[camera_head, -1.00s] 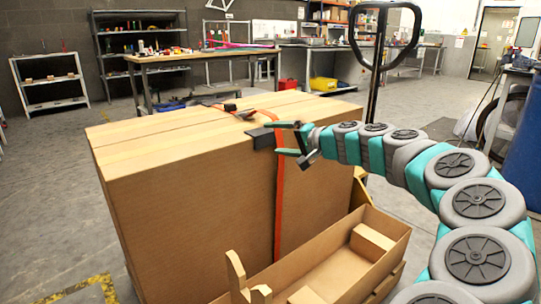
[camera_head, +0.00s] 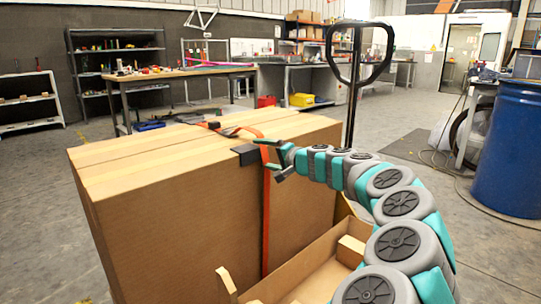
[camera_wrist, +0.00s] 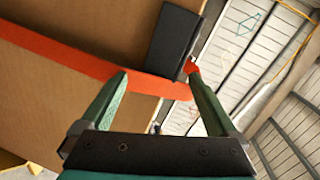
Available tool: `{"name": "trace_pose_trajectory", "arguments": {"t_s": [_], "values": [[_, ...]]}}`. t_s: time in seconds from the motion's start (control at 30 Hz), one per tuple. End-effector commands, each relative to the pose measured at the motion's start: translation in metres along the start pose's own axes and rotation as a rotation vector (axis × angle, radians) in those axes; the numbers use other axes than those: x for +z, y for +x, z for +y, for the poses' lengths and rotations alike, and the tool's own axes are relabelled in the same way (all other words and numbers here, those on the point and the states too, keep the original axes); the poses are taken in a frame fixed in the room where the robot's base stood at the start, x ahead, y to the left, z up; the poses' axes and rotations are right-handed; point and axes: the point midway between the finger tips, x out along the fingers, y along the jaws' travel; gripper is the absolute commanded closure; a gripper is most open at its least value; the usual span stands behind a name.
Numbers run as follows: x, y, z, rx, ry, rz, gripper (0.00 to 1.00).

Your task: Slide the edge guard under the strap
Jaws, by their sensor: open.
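A large cardboard box (camera_head: 170,215) fills the middle of the head view. An orange strap (camera_head: 266,215) crosses its top and runs down its near side; it also shows in the wrist view (camera_wrist: 70,62). The black edge guard (camera_head: 246,155) sits on the top edge just left of the strap. In the wrist view the guard (camera_wrist: 172,42) lies right beside the strap; I cannot tell whether any of it is underneath. My gripper (camera_head: 268,157) is open at the box's top edge by the strap. In the wrist view its green fingers (camera_wrist: 158,82) are apart, with the strap between their tips.
An open cardboard tray (camera_head: 310,270) stands low in front of the box. A black looped handle (camera_head: 355,85) rises behind it. A blue barrel (camera_head: 507,150) stands at the right. A workbench (camera_head: 180,72) and shelves are further back. Floor is clear at the left.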

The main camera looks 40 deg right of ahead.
Motion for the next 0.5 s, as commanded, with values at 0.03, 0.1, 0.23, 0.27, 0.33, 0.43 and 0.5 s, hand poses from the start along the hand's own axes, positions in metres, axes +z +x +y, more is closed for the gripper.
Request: {"name": "trace_pose_trajectory", "arguments": {"t_s": [0.03, 0.1, 0.23, 0.27, 0.33, 0.43, 0.5], "values": [[0.0, 0.0011, -0.0001, 0.0, 0.0, 0.0, 0.05], [-0.0003, 0.0013, -0.0003, 0.0, 0.0, 0.001, 0.05], [-0.0004, 0.0011, -0.0004, 0.0, 0.0, 0.001, 0.05], [-0.0004, 0.001, -0.0005, 0.0, -0.001, 0.001, 0.05], [-0.0004, 0.0009, -0.0005, 0.0, -0.001, 0.001, 0.13], [-0.0003, 0.0009, -0.0004, 0.0, -0.001, 0.001, 0.24], [-0.0004, 0.0009, -0.0005, 0.0, -0.001, 0.001, 0.32]]}}
